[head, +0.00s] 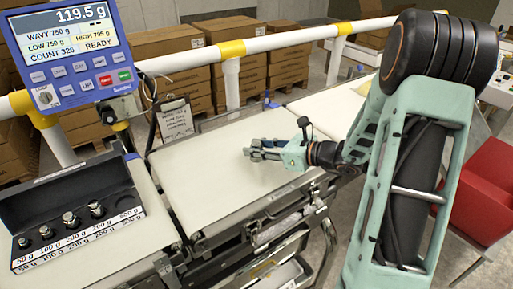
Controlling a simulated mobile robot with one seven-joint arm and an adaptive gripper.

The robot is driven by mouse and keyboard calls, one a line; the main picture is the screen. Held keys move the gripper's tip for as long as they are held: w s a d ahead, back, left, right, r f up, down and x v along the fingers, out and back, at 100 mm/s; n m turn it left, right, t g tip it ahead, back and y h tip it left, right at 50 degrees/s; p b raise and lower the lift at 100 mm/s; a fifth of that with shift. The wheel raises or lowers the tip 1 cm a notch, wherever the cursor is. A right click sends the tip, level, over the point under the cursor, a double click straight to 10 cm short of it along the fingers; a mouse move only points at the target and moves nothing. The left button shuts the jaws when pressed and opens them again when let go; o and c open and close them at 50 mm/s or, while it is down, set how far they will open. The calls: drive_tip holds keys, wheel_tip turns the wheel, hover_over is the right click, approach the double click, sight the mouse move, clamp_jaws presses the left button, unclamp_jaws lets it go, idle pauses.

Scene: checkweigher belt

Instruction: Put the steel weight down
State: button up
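My gripper (257,150) is low over the cream belt (205,185) of the checkweigher, with its fingers pointing left. The fingertips are small and grey here, and I cannot make out a steel weight between them or how far they are apart. A black weight case (75,185) stands open at the left, with labels from 50 g to 500 g. Several steel weights (70,219) stand in its front row. No weight shows above the 500 g label at the right end. The display (75,45) reads 119.5 g and READY.
A white and yellow rail (275,42) runs behind the belt, with stacked cardboard boxes (230,70) beyond. A clipboard (175,118) hangs at the belt's back left. A red bin (488,190) stands at the right. The belt left of my gripper is clear.

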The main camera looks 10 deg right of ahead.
drive_tip(key=o, duration=0.4)
drive_tip(key=shift+r, duration=0.25)
drive_tip(key=p+v, duration=0.1)
drive_tip(key=v, duration=1.1)
drive_tip(key=shift+f, duration=0.1)
